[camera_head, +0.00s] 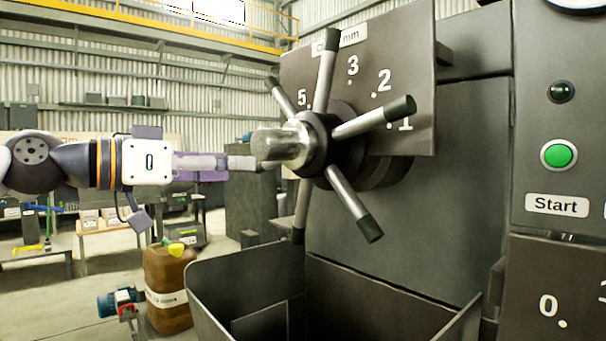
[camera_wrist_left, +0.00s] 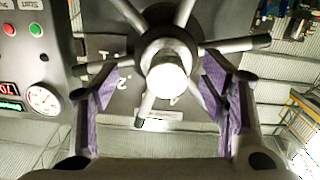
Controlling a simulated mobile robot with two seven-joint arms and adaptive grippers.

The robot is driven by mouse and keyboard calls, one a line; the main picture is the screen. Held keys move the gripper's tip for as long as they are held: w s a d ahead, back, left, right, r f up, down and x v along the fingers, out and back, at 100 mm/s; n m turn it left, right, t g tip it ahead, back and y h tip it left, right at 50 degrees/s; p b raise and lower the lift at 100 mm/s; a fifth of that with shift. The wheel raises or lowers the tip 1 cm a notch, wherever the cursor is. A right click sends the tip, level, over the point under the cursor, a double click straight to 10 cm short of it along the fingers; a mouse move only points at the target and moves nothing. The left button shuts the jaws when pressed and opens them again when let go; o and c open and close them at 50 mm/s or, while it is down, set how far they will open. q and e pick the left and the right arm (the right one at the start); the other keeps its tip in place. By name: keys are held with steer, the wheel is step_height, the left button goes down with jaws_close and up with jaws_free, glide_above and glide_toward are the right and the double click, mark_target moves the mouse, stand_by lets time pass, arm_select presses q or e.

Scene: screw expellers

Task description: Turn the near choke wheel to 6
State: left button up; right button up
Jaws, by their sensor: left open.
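The choke wheel (camera_head: 318,145) has a bright metal hub and several grey spokes with dark tips. It stands before a dark dial plate (camera_head: 415,60) marked 1, 2, 3 and 5; other marks are hidden behind the wheel. No pointer can be made out. My left gripper (camera_head: 250,163) comes in from the left, its fingertips close to the hub. In the left wrist view its purple-padded fingers (camera_wrist_left: 160,88) are spread open, one on each side of the hub (camera_wrist_left: 168,76). I cannot tell whether they touch any spoke. My right gripper is not in view.
A panel at the right has a green Start button (camera_head: 558,155) and part of another dial (camera_head: 560,305) marked 0. An open metal trough (camera_head: 240,285) lies below the wheel. A brown jug (camera_head: 168,285) stands on the floor at left, with workbenches behind.

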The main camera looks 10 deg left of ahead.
mark_target(279, 146)
arm_select(q)
steer(key=shift+t, duration=0.3)
steer(key=w+d+r, duration=0.1)
steer(key=w, duration=0.2)
steer(key=w+d+r, duration=0.1)
steer(key=w+d, duration=0.1)
steer(key=w, duration=0.1)
steer(key=w+d+r+b, duration=0.1)
steer(key=w+d, duration=0.1)
steer(key=w, duration=0.1)
steer(key=shift+d, duration=0.25)
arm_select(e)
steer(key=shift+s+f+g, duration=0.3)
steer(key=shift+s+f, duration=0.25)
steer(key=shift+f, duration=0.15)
